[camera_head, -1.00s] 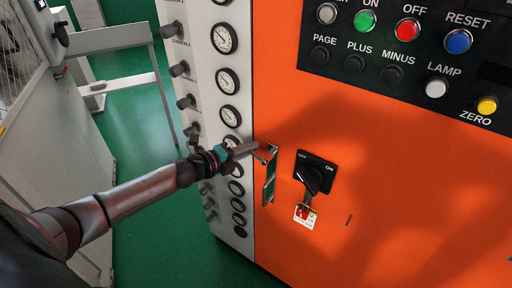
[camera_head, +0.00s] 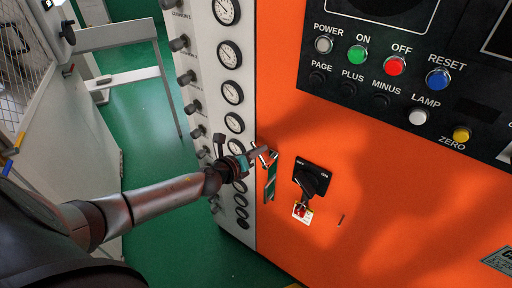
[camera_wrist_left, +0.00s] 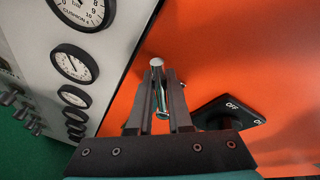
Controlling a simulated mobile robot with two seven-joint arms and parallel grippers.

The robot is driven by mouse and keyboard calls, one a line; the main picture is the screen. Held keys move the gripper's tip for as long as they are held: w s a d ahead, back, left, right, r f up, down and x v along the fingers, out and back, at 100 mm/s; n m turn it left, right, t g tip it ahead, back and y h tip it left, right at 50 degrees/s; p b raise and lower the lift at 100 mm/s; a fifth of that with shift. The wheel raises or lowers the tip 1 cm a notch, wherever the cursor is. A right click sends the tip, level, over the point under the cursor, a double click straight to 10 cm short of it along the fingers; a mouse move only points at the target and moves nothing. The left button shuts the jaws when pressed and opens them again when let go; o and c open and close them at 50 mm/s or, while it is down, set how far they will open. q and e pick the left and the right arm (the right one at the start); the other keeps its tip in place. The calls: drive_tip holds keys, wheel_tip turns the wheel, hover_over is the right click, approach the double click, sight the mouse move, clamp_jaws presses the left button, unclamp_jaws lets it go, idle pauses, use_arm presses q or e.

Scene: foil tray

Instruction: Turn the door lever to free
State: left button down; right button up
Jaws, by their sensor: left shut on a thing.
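The door lever (camera_head: 273,156) is a small metallic handle at the top of a narrow upright plate (camera_head: 270,182) near the left edge of the orange cabinet door. My left gripper (camera_head: 262,154) reaches it from the left. In the left wrist view, the fingers of my left gripper (camera_wrist_left: 159,80) are closed around the lever, whose pale rounded end (camera_wrist_left: 157,62) shows between and beyond the fingertips. The fingers hide part of the lever, and its exact angle is hard to tell. My right gripper is out of view.
A button panel (camera_head: 390,85) is above. A gauge column (camera_head: 231,92) stands close on the left. Green floor (camera_head: 155,130) lies beyond it.

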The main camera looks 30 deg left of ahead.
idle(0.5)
use_arm(q)
drive_tip(key=c, duration=0.8)
unclamp_jaws()
drive_tip(key=shift+c, duration=0.2)
drive_tip(key=shift+s, duration=0.1)
drive_tip(key=v, duration=1.5)
drive_tip(key=shift+r, duration=0.1)
